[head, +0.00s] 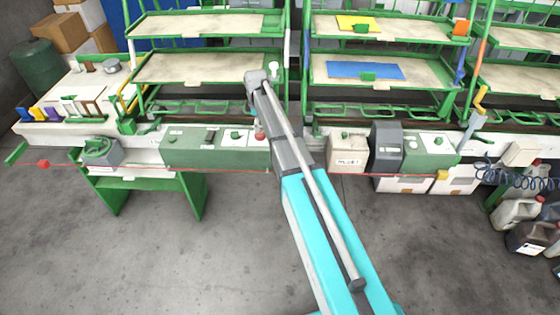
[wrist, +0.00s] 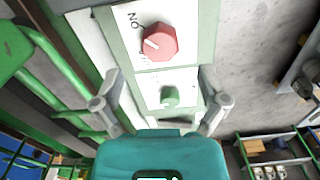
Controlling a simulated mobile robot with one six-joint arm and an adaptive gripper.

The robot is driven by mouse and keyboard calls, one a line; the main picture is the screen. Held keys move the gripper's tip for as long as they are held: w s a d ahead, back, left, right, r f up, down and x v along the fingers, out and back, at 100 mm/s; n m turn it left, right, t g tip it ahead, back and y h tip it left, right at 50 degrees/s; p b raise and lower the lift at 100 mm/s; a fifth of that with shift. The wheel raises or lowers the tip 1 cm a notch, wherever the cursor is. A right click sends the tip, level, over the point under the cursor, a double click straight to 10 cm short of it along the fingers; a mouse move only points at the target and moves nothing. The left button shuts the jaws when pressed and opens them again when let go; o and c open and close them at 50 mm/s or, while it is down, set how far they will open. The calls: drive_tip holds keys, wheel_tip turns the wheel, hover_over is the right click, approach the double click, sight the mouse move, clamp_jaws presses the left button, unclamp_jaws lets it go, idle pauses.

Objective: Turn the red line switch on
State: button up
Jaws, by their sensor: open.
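The red line switch is a faceted red knob (wrist: 160,43) on a white plate in the wrist view. A white mark on its face points to the left. The letters ON stand at the plate's upper left, and another label is mostly hidden beside the knob. In the head view a small part of the red knob (head: 260,136) shows beside my arm. My gripper (wrist: 162,92) is open and empty. Its two fingers stand apart on either side of a green knob (wrist: 169,96), with the red knob beyond the fingertips. I cannot tell whether the fingers touch anything.
The green control panel (head: 190,150) runs along the bench front, with a red cord (head: 215,171) below it. Green shelf racks (head: 205,66) rise behind. A grey box (head: 385,147) stands to the right. The floor in front is clear.

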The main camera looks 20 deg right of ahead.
drive_tip(key=shift+r+p, duration=4.5)
drive_tip(key=shift+r, duration=0.25)
drive_tip(key=s+f+m+b, duration=0.1)
drive_tip(key=s+m, duration=0.5)
drive_tip(key=s, duration=0.8)
drive_tip(key=s+f+m+b, duration=0.2)
drive_tip(key=s+m, duration=0.4)
drive_tip(key=s, duration=0.8)
drive_tip(key=shift+s+f+m, duration=0.15)
drive_tip(key=shift+f+m, duration=0.05)
drive_tip(key=shift+m, duration=0.2)
drive_tip(key=shift+s, duration=0.45)
